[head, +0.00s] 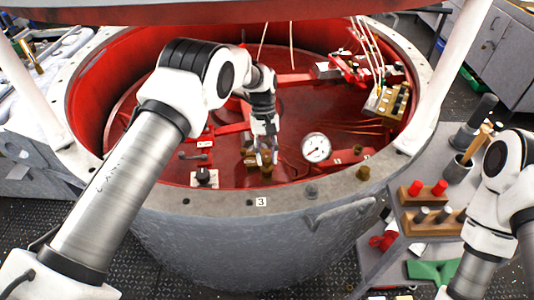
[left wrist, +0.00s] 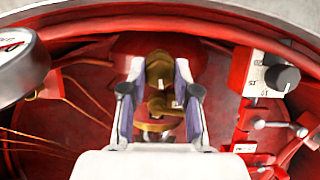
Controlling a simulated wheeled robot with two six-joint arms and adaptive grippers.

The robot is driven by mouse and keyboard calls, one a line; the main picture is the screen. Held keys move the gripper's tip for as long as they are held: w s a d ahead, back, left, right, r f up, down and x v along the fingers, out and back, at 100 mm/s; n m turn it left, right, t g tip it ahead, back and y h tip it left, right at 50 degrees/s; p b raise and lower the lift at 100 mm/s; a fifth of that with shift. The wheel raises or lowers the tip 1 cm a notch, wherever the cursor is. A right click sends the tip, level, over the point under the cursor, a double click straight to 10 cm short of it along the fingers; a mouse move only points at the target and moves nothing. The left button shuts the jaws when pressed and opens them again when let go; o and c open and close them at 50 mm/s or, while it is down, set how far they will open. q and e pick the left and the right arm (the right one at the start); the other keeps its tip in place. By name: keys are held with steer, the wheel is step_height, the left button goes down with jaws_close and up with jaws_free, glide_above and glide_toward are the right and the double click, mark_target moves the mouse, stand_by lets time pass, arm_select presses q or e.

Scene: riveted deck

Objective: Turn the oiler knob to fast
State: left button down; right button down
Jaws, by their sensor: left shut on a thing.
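The oiler knob (left wrist: 158,70) is a small brass piece in the left wrist view, between the two pale fingers of my left gripper (left wrist: 158,82). The gripper is shut on it. More brass parts of the oiler (left wrist: 160,106) show just below the knob between the fingers. In the head view my left gripper (head: 266,154) reaches down inside the red-lined round housing, and its fingers hide most of the knob. I cannot read any fast or slow marking, so the knob's setting is unclear. My right arm shows at the right edge, but its gripper is not in view.
A round gauge (head: 316,148) stands just right of my left gripper. A black dial on a white plate (head: 204,177) sits to its left. The thick grey rim (head: 225,207) surrounds the housing. A wooden rack with red-topped pieces (head: 411,193) is outside at right.

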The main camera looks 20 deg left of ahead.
arm_select(q)
steer(key=shift+s+f+n+t+h+p, duration=0.1)
steer(key=shift+n+t+h+p, duration=0.45)
steer(key=shift+n, duration=1.35)
steer(key=c, duration=0.9)
jaws_free()
steer(key=shift+o, duration=0.2)
